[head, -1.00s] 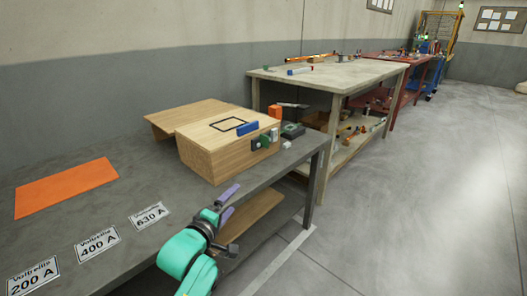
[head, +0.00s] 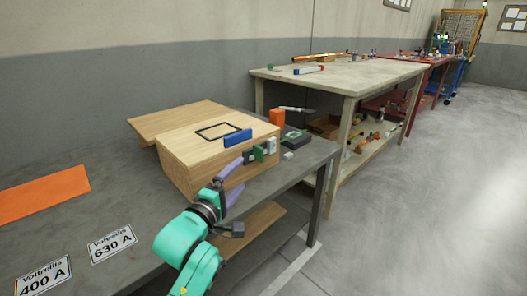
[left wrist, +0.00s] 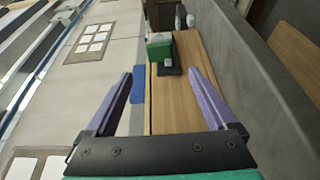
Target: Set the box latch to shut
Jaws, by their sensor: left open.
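The wooden box (head: 188,174) stands on the grey bench, with a black square outline and a blue block (head: 237,138) on its top. The latch (head: 259,153) is on its front face, with black, green and pale grey parts. In the left wrist view the latch's green part (left wrist: 159,48) lies ahead, between the finger directions. I cannot tell the latch's setting. My left gripper (head: 241,175) is open and empty, just in front of the box face and left of the latch. It also shows in the left wrist view (left wrist: 160,74). My right gripper is out of view.
An orange block (head: 277,118) and a dark device (head: 295,139) are beside the box. An orange mat (head: 40,196) and printed labels (head: 112,243) lie on the bench at left. A second table (head: 340,78) stands behind. The floor at right is clear.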

